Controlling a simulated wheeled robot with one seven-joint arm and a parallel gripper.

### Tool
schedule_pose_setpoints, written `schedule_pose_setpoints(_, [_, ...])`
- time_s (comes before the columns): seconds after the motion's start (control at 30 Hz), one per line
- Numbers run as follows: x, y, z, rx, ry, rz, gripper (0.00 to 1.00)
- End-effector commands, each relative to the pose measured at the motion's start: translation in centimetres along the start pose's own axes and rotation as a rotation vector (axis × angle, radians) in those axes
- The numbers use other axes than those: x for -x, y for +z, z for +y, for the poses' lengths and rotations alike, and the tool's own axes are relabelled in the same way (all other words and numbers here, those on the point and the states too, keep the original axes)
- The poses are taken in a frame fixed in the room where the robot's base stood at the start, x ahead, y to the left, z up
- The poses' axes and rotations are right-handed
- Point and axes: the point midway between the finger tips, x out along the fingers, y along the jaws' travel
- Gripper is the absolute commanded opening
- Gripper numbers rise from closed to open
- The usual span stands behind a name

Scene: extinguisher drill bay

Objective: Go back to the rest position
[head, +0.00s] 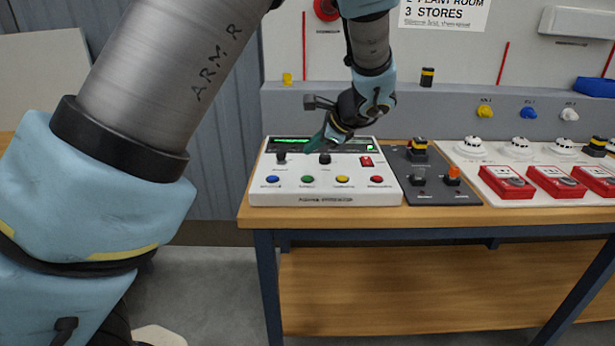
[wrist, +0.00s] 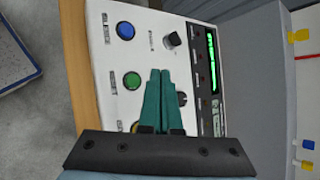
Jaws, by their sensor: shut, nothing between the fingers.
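My gripper (head: 318,138) is over the back part of a white control panel (head: 325,192) on the bench. In the wrist view my gripper's green fingers (wrist: 160,100) are together with nothing between them, over the panel face near a black knob. I cannot tell whether the fingertips touch the panel. The panel has a lit green display (head: 292,143), black knobs, a red switch (head: 366,161) and a row of blue, green, yellow and red buttons. The wrist view shows its blue button (wrist: 125,31) and green button (wrist: 132,80); the fingers partly hide a knob.
A dark grey box (head: 432,190) with knobs stands right of the panel. Further right are red call-point boxes (head: 507,182) and white round detectors (head: 473,145). A grey ledge (head: 400,105) and a wall sign (head: 444,12) are behind the wooden bench (head: 420,217).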

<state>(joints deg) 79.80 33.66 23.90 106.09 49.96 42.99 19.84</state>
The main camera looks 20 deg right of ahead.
Motion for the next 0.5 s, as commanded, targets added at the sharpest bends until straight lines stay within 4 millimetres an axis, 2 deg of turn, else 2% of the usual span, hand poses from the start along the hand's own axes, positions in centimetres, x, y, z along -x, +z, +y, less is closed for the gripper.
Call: schedule_pose_setpoints(0.5, [-0.31, 0.48, 0.20, 0.015, 0.012, 0.001, 0.00])
